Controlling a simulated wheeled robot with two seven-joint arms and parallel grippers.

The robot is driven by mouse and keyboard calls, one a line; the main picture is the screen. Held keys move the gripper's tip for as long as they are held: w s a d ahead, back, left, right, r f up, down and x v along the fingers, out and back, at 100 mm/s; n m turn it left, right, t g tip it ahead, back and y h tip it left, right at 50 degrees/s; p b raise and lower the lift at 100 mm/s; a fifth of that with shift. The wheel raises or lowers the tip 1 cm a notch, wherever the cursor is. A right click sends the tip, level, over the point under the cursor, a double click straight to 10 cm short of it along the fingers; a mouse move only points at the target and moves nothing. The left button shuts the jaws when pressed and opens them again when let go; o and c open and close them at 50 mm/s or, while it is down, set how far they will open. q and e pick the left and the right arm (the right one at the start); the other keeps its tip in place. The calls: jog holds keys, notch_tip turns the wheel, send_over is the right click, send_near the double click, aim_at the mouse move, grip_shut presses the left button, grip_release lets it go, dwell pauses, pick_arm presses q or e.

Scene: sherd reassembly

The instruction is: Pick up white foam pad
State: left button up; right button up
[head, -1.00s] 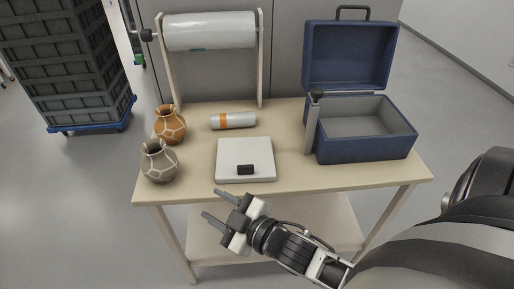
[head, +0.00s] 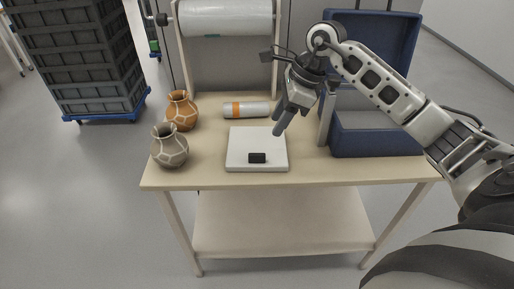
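A flat white square pad (head: 243,141), which looks like the foam pad, lies on the table. My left gripper is out of view.
A grey jar (head: 169,149) and an orange jar (head: 181,111) stand left of the pad. A white-and-orange cylinder (head: 247,109) lies behind it. An open blue case (head: 375,142) stands right, partly behind my arm. A large roll (head: 225,17) hangs at the back.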

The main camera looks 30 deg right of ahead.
send_over(258, 154)
jog(key=s+d, duration=0.2)
jog(key=f, duration=0.6)
jog(key=shift+a, duration=0.25)
jog(key=shift+w+d+p+x, duration=0.1)
jog(key=shift+w+p+x, duration=0.1)
jog(key=shift+x, duration=1.25)
jog(key=shift+w+d+p+x, duration=0.1)
jog(key=shift+d+p+x, duration=0.1)
jog(key=shift+x, duration=1.25)
grip_shut()
